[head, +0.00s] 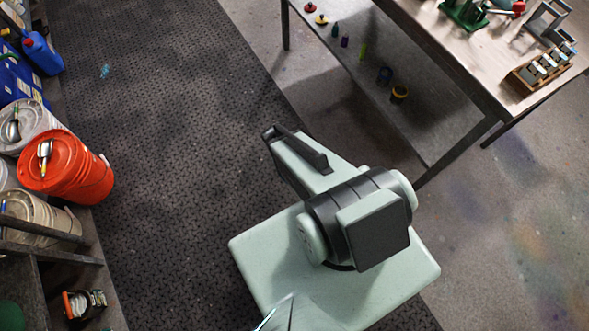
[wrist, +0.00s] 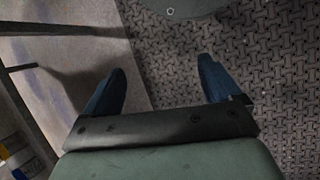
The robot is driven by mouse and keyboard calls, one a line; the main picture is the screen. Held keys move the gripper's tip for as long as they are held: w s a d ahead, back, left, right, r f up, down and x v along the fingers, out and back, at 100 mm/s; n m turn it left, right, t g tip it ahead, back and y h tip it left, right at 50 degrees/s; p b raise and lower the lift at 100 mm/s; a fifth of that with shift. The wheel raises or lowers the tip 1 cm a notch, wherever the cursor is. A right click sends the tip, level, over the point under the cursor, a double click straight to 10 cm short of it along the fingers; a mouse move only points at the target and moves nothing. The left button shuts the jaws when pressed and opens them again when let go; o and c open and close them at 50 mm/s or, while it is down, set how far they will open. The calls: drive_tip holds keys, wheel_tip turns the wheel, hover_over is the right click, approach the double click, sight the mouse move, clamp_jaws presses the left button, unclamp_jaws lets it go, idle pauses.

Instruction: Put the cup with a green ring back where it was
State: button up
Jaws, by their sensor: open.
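I cannot make out a cup with a green ring in either view. In the head view, a dark cup-like item with a yellow ring (head: 399,94) and a dark blue one (head: 385,75) stand on the low shelf under the workbench. They are too small to tell more. My gripper (wrist: 160,88) shows in the wrist view with its two blue fingers spread wide and nothing between them. Patterned dark mat and paler floor lie below it. In the head view my arm is folded over my base and its fingers cannot be made out.
The workbench (head: 455,50) at upper right carries a wooden rack (head: 543,66) and a green stand (head: 464,14). Small coloured items line the low shelf (head: 365,105). An orange bucket (head: 66,168), pale buckets and a blue jug (head: 42,53) stand at left.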

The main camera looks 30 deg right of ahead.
drive_tip(key=s+a+f+n+g+y, duration=0.2)
drive_tip(key=s+a, duration=0.4)
drive_tip(key=s, duration=0.4)
drive_tip(key=shift+a, duration=0.15)
